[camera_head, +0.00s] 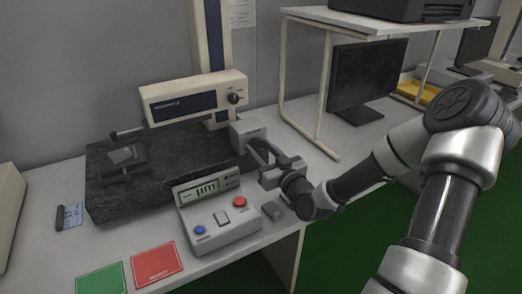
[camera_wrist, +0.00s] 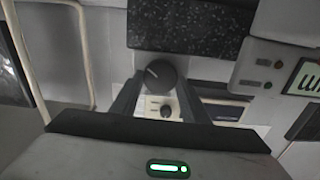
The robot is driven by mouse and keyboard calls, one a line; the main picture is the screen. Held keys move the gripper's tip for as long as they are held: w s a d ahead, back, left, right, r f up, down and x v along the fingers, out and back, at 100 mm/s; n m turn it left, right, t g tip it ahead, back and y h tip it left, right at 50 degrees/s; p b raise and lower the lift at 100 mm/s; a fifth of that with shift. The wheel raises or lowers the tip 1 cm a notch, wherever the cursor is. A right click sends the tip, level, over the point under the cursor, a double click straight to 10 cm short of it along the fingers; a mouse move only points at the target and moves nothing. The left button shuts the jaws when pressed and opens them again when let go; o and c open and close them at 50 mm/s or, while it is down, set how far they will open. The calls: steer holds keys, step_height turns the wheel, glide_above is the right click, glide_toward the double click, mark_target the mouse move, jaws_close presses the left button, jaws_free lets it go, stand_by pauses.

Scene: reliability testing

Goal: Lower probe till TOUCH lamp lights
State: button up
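A tester stands on a black granite base (camera_head: 190,165) with a tall column. Its cream drive unit (camera_head: 180,98) carries a thin probe (camera_head: 128,134) reaching left above a dark specimen block (camera_head: 120,156); contact cannot be told. The control box (camera_head: 218,225) has a display reading "µm" (camera_head: 207,187). Small lamps beside the display (camera_wrist: 268,74) look dull in the wrist view; their labels are unreadable. My gripper (camera_head: 262,150) is at the base's right side by a grey housing (camera_head: 246,130). Its spread fingers (camera_wrist: 160,92) point at a round black knob (camera_wrist: 160,76), seen between their tips; contact is unclear.
The control box has a blue button (camera_head: 200,230), a red button (camera_head: 239,202) and a rocker switch (camera_head: 221,217). Green (camera_head: 101,279) and red (camera_head: 156,263) cards lie in front. A white shelf frame (camera_head: 323,80) and monitor (camera_head: 365,72) stand right of the tester.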

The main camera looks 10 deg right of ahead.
steer(key=shift+m, duration=0.3)
steer(key=m+p, duration=0.1)
steer(key=m, duration=0.3)
steer(key=shift+d, duration=0.1)
steer(key=m+p, duration=0.1)
steer(key=m, duration=0.4)
steer(key=shift+d, duration=0.1)
steer(key=m+p, duration=0.1)
steer(key=m, duration=0.4)
steer(key=shift+f+m+p, duration=0.15)
steer(key=shift+m+p, duration=0.15)
steer(key=shift+p, duration=0.05)
steer(key=shift+f+m, duration=0.1)
steer(key=shift+m, duration=2.1)
steer(key=shift+p, duration=0.3)
steer(key=o, duration=1.1)
steer(key=shift+c, duration=0.2)
